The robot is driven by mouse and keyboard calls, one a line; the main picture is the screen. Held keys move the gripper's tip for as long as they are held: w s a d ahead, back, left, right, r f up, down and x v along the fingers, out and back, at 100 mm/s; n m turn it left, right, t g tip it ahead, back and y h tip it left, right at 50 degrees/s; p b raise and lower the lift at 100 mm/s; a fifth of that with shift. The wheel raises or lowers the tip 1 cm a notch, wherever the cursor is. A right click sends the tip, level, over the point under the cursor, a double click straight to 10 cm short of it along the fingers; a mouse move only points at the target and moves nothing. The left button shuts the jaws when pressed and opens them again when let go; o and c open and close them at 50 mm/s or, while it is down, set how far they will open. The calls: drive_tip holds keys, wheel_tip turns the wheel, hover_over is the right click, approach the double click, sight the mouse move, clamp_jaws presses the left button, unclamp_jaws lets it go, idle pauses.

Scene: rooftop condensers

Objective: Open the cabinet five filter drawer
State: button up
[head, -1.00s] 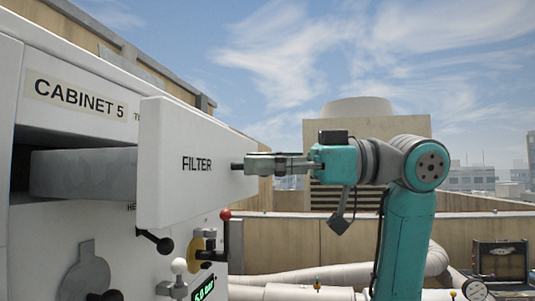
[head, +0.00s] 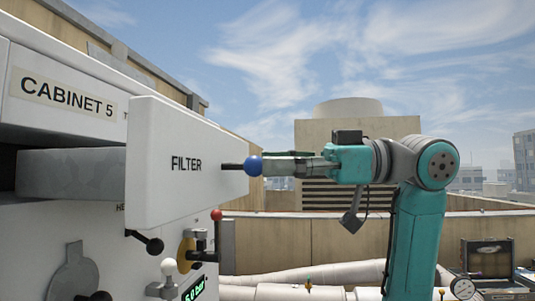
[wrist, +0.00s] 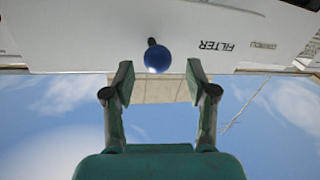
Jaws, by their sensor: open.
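The white filter drawer (head: 185,160), labelled FILTER, stands pulled out from the cabinet marked CABINET 5 (head: 60,95). A grey filter body (head: 70,175) shows behind its front panel. A blue ball knob (head: 253,166) on a dark stem sticks out from the drawer front. It also shows in the wrist view (wrist: 157,59), just beyond the fingertips and between their lines. My gripper (wrist: 158,80) is open and empty, with its fingers either side of the gap. In the head view my gripper (head: 285,166) is right of the knob.
Below the drawer the cabinet has a black-knobbed lever (head: 154,245), a red-knobbed lever (head: 216,215), a white knob (head: 169,267) and a green display (head: 194,291). Pale pipes (head: 300,275) run behind.

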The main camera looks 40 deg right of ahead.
drive_tip(key=shift+v, duration=2.05)
